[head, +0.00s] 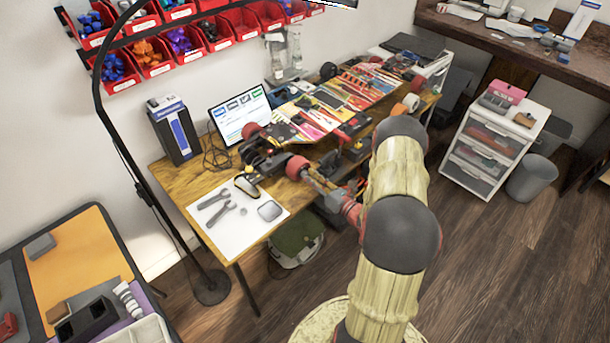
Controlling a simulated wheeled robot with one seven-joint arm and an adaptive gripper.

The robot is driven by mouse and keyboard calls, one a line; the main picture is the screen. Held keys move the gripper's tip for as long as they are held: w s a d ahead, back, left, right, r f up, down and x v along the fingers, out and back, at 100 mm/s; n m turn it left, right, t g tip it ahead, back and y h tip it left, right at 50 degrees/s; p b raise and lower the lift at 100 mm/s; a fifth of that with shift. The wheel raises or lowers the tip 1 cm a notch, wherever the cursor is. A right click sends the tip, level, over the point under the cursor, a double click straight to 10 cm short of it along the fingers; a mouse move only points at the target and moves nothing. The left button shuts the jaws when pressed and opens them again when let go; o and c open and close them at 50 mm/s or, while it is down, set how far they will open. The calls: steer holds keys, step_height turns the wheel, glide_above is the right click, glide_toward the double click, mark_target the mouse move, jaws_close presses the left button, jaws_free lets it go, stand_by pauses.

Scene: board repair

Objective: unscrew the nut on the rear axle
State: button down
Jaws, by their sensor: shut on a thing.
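A skateboard with a colourful deck (310,118) lies wheels-up on a wooden workbench (185,168). At its near-left end, the rear axle carries one red wheel (252,130) on the far side and another red wheel (297,167) on the near side. My arm reaches in from the right. My gripper (311,178) is at the outer face of the near red wheel, shut at the axle end. The nut there is too small and too covered by the fingers to make out.
A white mat (225,230) with wrenches (223,212) lies at the bench's front left. A monitor (240,115) and a dark box (175,130) stand behind. A lamp pole (125,150) rises at left. A white drawer cart (480,150) stands right, with open floor before it.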

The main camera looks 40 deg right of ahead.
steer(key=shift+s, duration=0.15)
steer(key=shift+s+d, duration=0.1)
steer(key=shift+s, duration=1.35)
steer(key=shift+p, duration=0.3)
steer(key=s+r+p, duration=0.6)
steer(key=r, duration=0.1)
steer(key=shift+d, duration=0.2)
